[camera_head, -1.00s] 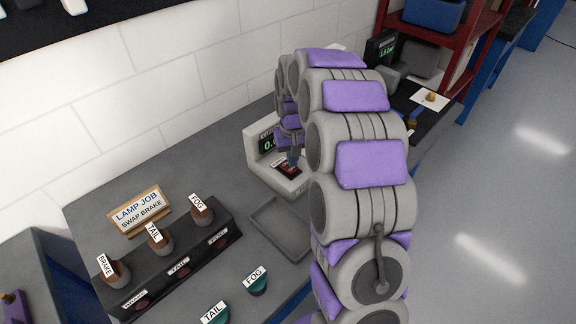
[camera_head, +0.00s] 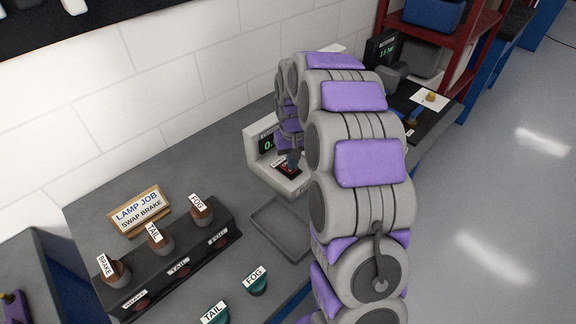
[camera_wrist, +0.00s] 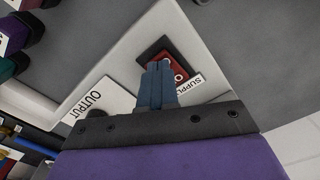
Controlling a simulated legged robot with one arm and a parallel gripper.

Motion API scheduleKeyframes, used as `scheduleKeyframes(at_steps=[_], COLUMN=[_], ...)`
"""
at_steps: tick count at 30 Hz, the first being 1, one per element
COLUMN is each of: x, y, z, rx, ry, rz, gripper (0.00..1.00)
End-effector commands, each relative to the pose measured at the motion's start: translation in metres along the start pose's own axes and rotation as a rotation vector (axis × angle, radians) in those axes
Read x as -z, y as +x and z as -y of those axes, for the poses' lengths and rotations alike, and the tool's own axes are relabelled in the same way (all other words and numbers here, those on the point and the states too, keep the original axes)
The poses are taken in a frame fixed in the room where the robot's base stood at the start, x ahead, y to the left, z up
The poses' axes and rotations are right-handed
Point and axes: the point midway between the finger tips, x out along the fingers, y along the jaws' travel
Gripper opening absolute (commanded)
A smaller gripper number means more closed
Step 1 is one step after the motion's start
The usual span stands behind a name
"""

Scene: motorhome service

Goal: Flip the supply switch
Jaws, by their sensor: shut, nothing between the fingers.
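The supply switch (camera_wrist: 180,74) is a red rocker in a dark frame, beside a "SUPPLY" label (camera_wrist: 188,91) in the wrist view. In the head view the switch (camera_head: 287,170) sits on the sloping front of a light grey power unit (camera_head: 262,178) with a green display. My gripper (camera_wrist: 163,66) is shut and empty. Its blue-grey fingertips are right at the switch and cover part of it; I cannot tell whether they touch. In the head view my gripper (camera_head: 294,158) is just above the switch, and my arm hides the unit's right side.
A black lamp rack (camera_head: 180,262) with brake, tail and fog lamps stands to the left, behind it a "LAMP JOB, SWAP BRAKE" sign (camera_head: 139,211). Teal tail (camera_head: 214,314) and fog (camera_head: 257,284) lamps stand in front. An empty square tray (camera_head: 254,228) lies before the unit.

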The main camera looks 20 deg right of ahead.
Motion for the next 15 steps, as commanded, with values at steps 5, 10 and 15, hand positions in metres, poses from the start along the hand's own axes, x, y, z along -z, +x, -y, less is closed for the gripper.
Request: scheduleKeyframes(at_steps=[5, 10, 15], x=[-0.0001, -0.0002, 0.0], y=[0.0025, 0.0049, 0.0074], z=[-0.0001, -0.0001, 0.0], rx=[0.0, 0.0, 0.0], ry=[0.0, 0.0, 0.0], rz=[0.001, 0.001, 0.001], gripper=[0.0, 0.0, 0.0])
